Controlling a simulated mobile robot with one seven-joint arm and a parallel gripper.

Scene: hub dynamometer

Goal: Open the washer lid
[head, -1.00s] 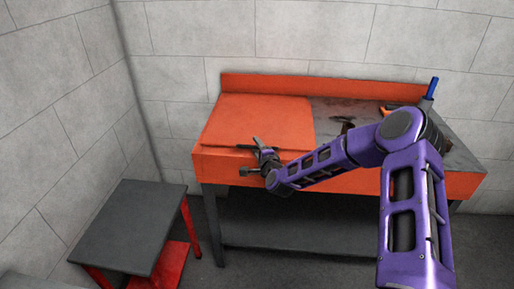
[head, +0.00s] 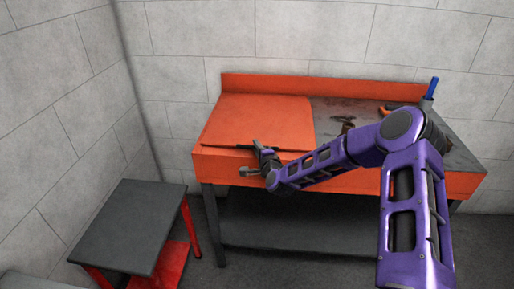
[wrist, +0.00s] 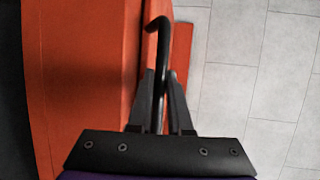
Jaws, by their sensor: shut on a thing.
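The washer (head: 340,178) is an orange bench-like unit against the back wall. Its orange lid (head: 262,118) covers the left part of the top and lies flat or nearly so; I cannot tell whether there is a small gap under it. A dark handle bar (head: 226,148) runs along the lid's front edge. My gripper (head: 258,147) is at the middle of this edge. In the wrist view, my gripper (wrist: 163,78) is shut on the dark handle (wrist: 158,38), whose bent end sticks out beyond the fingertips.
A dark-topped table (head: 128,228) with red legs stands at the lower left. The washer's right side has an open dark top (head: 365,112) with small tools and a blue item (head: 431,88). A grey shelf (head: 290,222) lies beneath the washer.

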